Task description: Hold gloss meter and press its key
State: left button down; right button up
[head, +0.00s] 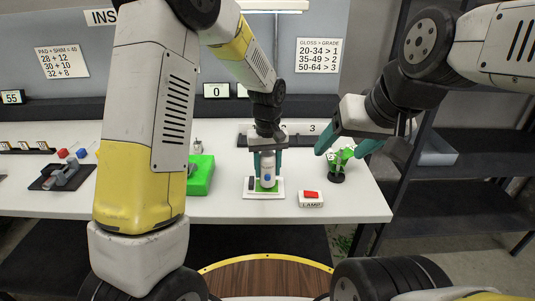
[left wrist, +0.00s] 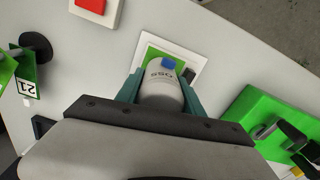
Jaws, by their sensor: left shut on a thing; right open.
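The gloss meter (head: 267,168) is a white cylinder with a blue key (head: 267,178) on its side. It stands upright at a white-framed green pad (head: 249,194); whether its base touches the pad cannot be told. My left gripper (head: 267,160) is shut on the meter from above, one teal finger on each side. In the left wrist view the meter (left wrist: 161,92) sits between both fingers, with lettering on it and the blue key (left wrist: 168,63) uncovered. My right gripper (head: 345,148) is open, its fingers over a small green piece on a black stand (head: 337,176).
A red lamp button (head: 311,196) on a white base is right of the pad. A green block (head: 201,175) is to its left. A grey and black device (head: 62,176) lies farther left. Displays reading 0 (head: 216,90) and 55 (head: 12,97) stand behind. Dark shelves (head: 480,150) are at right.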

dwell(0.3)
dwell(1.4)
grip_shut()
dwell(1.6)
